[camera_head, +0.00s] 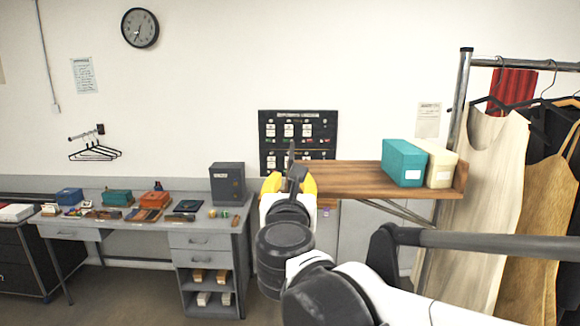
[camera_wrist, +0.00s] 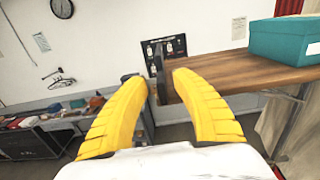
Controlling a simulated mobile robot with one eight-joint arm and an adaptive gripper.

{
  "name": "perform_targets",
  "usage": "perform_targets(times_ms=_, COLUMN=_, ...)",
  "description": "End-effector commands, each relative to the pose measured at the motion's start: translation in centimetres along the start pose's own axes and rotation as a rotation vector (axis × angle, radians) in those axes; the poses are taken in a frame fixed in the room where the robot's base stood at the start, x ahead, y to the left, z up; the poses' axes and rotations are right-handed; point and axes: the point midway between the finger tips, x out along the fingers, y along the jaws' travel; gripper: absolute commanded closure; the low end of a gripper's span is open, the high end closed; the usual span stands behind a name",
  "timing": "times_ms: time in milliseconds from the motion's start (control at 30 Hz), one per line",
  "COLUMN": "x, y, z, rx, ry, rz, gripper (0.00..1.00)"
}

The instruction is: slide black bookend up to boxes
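The black bookend (camera_head: 291,158) shows as a thin dark upright plate at the left end of the wooden shelf (camera_head: 345,178). In the wrist view the bookend (camera_wrist: 158,72) stands upright, seen nearly edge-on between my fingertips. My gripper (camera_head: 288,184) has yellow fingers that are spread apart in the wrist view (camera_wrist: 160,80). It cannot be told whether either finger touches the bookend, and its lower part is partly hidden. A teal box (camera_head: 404,162) and a cream box (camera_head: 440,168) stand side by side at the shelf's right end. The teal box (camera_wrist: 285,40) also shows in the wrist view.
The shelf between bookend and boxes is bare. A raised end board (camera_head: 461,178) closes its right end. A clothes rail (camera_head: 460,110) with garments stands to the right. A grey desk (camera_head: 150,232) with small items and a dark box (camera_head: 228,183) stands to the left.

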Motion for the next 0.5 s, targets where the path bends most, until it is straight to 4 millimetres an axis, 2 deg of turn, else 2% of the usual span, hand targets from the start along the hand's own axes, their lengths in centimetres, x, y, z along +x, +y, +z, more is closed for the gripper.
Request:
perform_targets(times_ms=33, x=1.2, y=-0.1, z=0.1, rx=0.001, ry=0.000, rz=-0.003, gripper=0.68)
perform_targets(times_ms=200, x=4.2, y=-0.1, z=0.1, rx=0.002, ry=0.001, rz=-0.002, gripper=0.68)
perform_targets(times_ms=333, x=5.6, y=-0.1, z=0.1, rx=0.002, ry=0.001, rz=-0.002, gripper=0.68)
perform_targets(times_ms=500, x=6.2, y=-0.1, z=0.0, rx=0.003, ry=0.001, rz=-0.001, gripper=0.68)
